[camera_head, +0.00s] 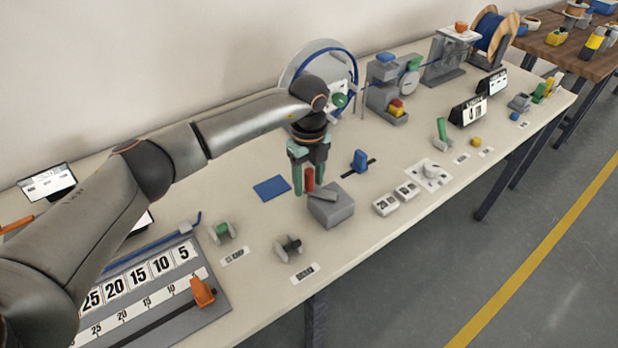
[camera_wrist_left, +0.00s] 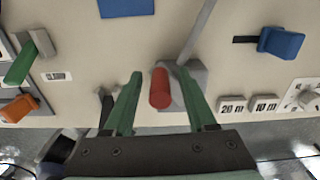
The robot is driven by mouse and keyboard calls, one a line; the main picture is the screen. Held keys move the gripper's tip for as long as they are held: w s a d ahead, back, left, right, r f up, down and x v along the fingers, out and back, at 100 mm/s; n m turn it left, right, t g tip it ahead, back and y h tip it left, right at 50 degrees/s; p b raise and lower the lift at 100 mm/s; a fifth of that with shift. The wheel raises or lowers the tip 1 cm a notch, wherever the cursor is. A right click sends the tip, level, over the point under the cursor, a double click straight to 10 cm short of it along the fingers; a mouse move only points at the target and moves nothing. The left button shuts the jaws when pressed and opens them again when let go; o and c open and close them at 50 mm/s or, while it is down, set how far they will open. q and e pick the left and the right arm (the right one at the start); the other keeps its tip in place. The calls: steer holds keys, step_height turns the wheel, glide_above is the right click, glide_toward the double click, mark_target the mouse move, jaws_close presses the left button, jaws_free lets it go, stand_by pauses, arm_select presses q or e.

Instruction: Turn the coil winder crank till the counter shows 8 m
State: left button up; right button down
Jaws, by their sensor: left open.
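A red upright handle (camera_head: 309,179) stands beside a grey block (camera_head: 332,208) with a grey arm across its top. I cannot tell for certain that this is the winder crank. My left gripper (camera_head: 307,184) points down with its green fingers open on either side of the handle. A pale disc with blue hose (camera_head: 300,66) and a green knob (camera_head: 340,100) stands at the back. A black-framed display (camera_head: 469,111) stands to the right; its reading is too small to read.
A blue slider (camera_head: 360,160), small 20 m and 10 m blocks (camera_head: 386,204) and a blue flat pad (camera_head: 271,188) lie around the grey block. A numbered board (camera_head: 140,280) with an orange slider (camera_head: 202,291) is at front left. The table's front edge is close.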

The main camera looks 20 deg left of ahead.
arm_select(q)
jaws_close()
stand_by(0.5)
steer(key=shift+w+f+m+b, duration=0.1)
steer(key=shift+f+m+b, duration=0.05)
steer(key=shift+m+b, duration=0.15)
stand_by(0.5)
